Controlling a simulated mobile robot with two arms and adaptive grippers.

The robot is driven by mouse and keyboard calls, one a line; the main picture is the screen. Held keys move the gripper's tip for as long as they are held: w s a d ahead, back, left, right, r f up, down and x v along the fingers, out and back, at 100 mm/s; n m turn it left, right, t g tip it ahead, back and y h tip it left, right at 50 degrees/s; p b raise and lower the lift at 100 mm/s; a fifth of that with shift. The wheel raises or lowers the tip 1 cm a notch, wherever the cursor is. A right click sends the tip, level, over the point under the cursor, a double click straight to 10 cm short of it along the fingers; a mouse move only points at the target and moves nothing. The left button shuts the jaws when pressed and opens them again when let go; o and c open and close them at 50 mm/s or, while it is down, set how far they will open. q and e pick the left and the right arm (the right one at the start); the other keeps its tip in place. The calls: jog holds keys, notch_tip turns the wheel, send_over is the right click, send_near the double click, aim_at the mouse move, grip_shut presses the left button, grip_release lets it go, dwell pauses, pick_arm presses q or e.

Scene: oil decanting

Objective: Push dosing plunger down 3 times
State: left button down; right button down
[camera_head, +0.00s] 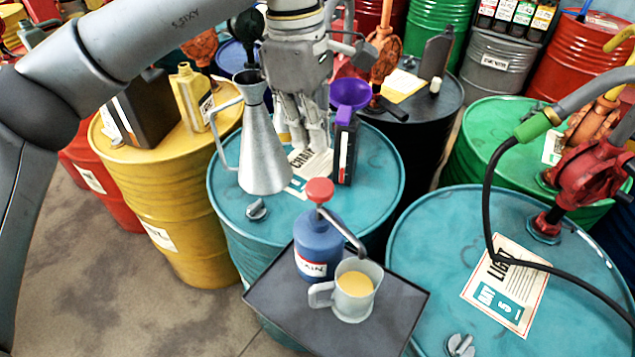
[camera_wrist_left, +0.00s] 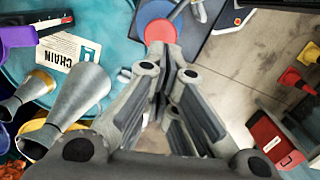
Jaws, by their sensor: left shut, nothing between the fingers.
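The dosing bottle (camera_head: 318,245) is blue with a white label and a red plunger cap (camera_head: 319,190). It stands upright on a dark tray (camera_head: 275,300), its metal spout (camera_head: 343,232) over a grey mug (camera_head: 353,300) holding yellow liquid. The red cap (camera_wrist_left: 160,31) also shows in the left wrist view, just past the fingertips. My left gripper (camera_head: 308,140) is shut and empty, pointing down above the teal drum, behind and higher in the picture than the cap. It appears apart from the cap. My right gripper is not in view.
A metal oil can (camera_head: 262,150) stands close left of my left gripper on the teal drum (camera_head: 380,190). A black bottle (camera_head: 345,155) and purple funnel (camera_head: 350,93) stand close on its right. A second teal drum (camera_head: 420,235) with a red pump and black hose is at right.

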aim_at(317, 185)
pick_arm(q)
jog(key=shift+s+d+f+b, duration=0.15)
jog(key=shift+f+b, duration=0.9)
jog(key=shift+f, duration=0.7)
jog(key=shift+w+d+f+b, duration=0.15)
jog(key=shift+f+b, duration=0.9)
jog(key=shift+f, duration=0.7)
jog(key=shift+s, duration=0.1)
